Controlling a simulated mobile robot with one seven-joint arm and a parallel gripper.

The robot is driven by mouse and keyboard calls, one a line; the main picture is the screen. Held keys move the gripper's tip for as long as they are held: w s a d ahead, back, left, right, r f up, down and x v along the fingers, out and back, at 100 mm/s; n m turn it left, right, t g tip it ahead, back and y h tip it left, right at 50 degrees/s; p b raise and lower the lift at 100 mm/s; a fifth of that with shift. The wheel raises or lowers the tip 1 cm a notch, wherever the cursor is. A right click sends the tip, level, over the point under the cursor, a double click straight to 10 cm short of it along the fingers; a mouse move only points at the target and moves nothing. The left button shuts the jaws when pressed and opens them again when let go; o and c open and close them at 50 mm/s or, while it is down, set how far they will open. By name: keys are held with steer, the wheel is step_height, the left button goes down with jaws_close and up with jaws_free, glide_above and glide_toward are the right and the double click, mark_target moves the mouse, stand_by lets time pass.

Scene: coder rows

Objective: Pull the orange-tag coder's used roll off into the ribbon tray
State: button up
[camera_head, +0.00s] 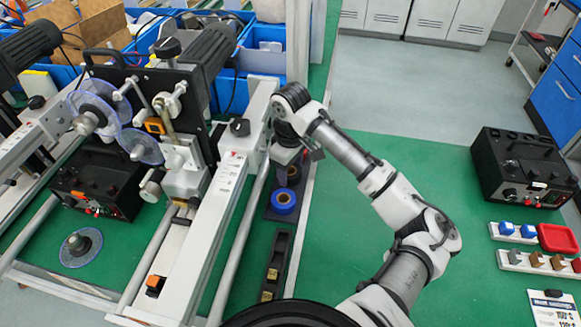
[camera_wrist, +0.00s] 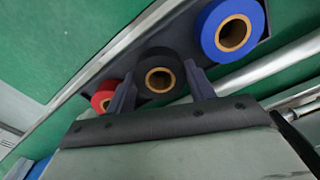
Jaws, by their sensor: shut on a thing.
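The coder with an orange tag (camera_head: 154,126) stands at left, with clear discs (camera_head: 140,146) on its front. To its right, a dark tray (camera_head: 279,216) holds a blue roll (camera_head: 284,200); I take it for the ribbon tray. My gripper (camera_head: 289,160) reaches down over its far end. In the wrist view, my gripper (camera_wrist: 160,90) has a finger on each side of a black roll (camera_wrist: 160,73) and is shut on it. The blue roll (camera_wrist: 233,34) lies right of it and a red roll (camera_wrist: 104,92) left. I cannot tell whether the black roll touches the tray.
A narrow dark tray with brass blocks (camera_head: 272,272) lies nearer than the roll tray. White rails (camera_head: 225,185) run beside both. Blue bins (camera_head: 262,55) stand behind. The green bench at right has a black box (camera_head: 523,165), a red tray (camera_head: 557,238) and open room.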

steer(key=shift+f, duration=0.2)
steer(key=o, duration=1)
step_height(320, 180, up, 14)
steer(key=shift+f+b, duration=0.1)
steer(key=shift+b, duration=0.7)
